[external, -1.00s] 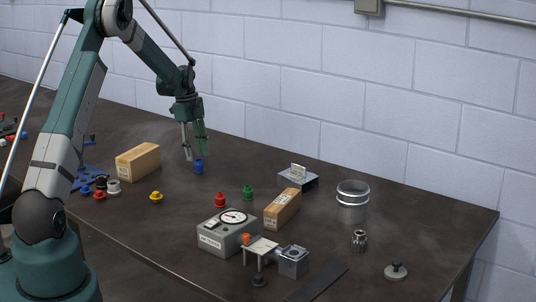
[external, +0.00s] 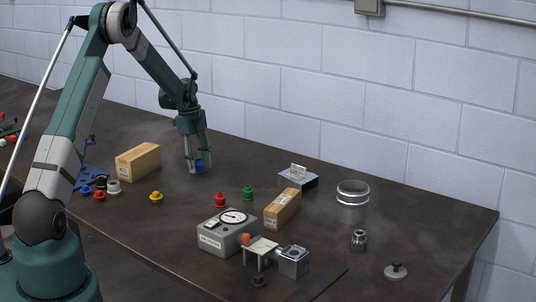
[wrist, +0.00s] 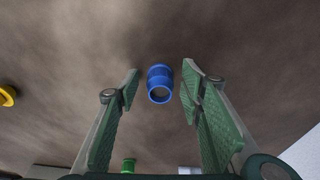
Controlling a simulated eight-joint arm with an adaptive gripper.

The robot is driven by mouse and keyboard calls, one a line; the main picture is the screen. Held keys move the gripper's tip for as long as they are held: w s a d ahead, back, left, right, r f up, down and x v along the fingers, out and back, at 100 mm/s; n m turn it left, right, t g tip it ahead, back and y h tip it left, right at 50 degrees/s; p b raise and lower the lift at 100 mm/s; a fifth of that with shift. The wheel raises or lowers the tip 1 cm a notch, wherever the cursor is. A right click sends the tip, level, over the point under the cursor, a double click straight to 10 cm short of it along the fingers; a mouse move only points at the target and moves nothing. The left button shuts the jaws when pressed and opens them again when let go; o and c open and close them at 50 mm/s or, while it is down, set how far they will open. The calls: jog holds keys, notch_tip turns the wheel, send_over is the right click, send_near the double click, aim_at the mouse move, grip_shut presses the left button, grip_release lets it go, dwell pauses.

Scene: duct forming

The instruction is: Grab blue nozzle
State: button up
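The blue nozzle (external: 199,166) stands on the dark table toward the back, in front of the wall. In the wrist view the blue nozzle (wrist: 160,84) is in the upper middle, with its open round end showing. My gripper (external: 197,167) is low over the table, its fingers on either side of the nozzle. In the wrist view my gripper (wrist: 161,88) is open, with a gap between each green finger pad and the nozzle.
A wooden block (external: 138,161) stands left of my gripper, and a yellow nozzle (external: 156,197) in front. Red (external: 220,200) and green (external: 248,192) nozzles stand to the right, near a grey gauge box (external: 222,236). The table behind the nozzle is clear.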

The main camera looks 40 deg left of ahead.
aim_at(198, 160)
jog(key=c, duration=0.9)
jog(key=shift+r, duration=0.15)
notch_tip(198, 160, up, 10)
jog(key=shift+f+p, duration=0.15)
jog(key=shift+p, duration=0.15)
dwell(0.5)
